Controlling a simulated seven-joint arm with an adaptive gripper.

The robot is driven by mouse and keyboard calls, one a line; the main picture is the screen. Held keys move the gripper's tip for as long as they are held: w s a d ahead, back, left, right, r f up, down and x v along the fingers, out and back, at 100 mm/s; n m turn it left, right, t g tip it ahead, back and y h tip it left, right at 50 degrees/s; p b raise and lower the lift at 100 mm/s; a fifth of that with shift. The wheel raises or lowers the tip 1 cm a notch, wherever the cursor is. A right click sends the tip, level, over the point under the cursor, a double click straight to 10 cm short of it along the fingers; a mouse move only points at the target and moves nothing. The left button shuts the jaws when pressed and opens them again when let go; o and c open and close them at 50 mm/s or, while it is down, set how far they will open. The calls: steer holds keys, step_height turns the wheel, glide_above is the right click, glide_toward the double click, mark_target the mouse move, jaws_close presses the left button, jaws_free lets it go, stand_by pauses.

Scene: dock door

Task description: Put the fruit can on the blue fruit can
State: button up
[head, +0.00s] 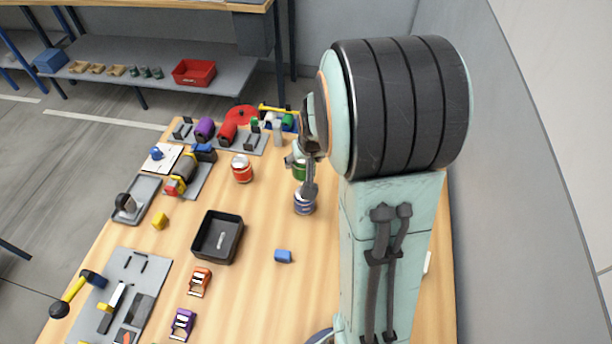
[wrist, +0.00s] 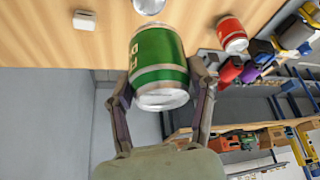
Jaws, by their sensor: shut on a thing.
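A green fruit can (wrist: 158,50) with silver rims is between the two fingers of my gripper (wrist: 160,78) in the wrist view, and the fingers are shut on its sides. In the head view the green can (head: 300,170) is partly hidden by my gripper (head: 306,178). The blue fruit can (head: 304,205), blue-violet with pale bands, stands on the table just below it in that picture; a finger covers part of its top. A silver can lid (wrist: 148,5) at the top edge of the wrist view is apart from the green can and seems to be the blue can's.
A red can (head: 242,170) stands to the left. A black tray (head: 229,258), a small blue block (head: 283,256) and two toy-like clamps, orange (head: 200,281) and purple (head: 182,323), lie nearer. Tool boards line the table's left and far sides. Bare wood surrounds the blue can.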

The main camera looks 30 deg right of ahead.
mark_target(304, 177)
step_height(304, 177, down, 6)
steer(key=shift+f, duration=0.1)
stand_by(0.4)
steer(key=o, duration=1.2)
steer(key=shift+f, duration=0.1)
steer(key=shift+r, duration=0.35)
steer(key=a+v, duration=0.1)
steer(key=v, duration=1.1)
steer(key=s+a+r+n+g, duration=0.1)
steer(key=s+a, duration=0.3)
steer(key=s, duration=0.1)
steer(key=s+a+n+g+y, duration=0.1)
steer(key=s+a+n+g, duration=0.1)
steer(key=s+a, duration=0.3)
steer(key=s+a+r+n+g+y, duration=0.1)
steer(key=s+a+n, duration=0.1)
steer(key=s+a, duration=0.3)
steer(key=shift+s+r+g, duration=0.2)
steer(key=shift+s, duration=0.4)
steer(key=shift+s+r+g, duration=0.2)
steer(key=shift+s, duration=0.35)
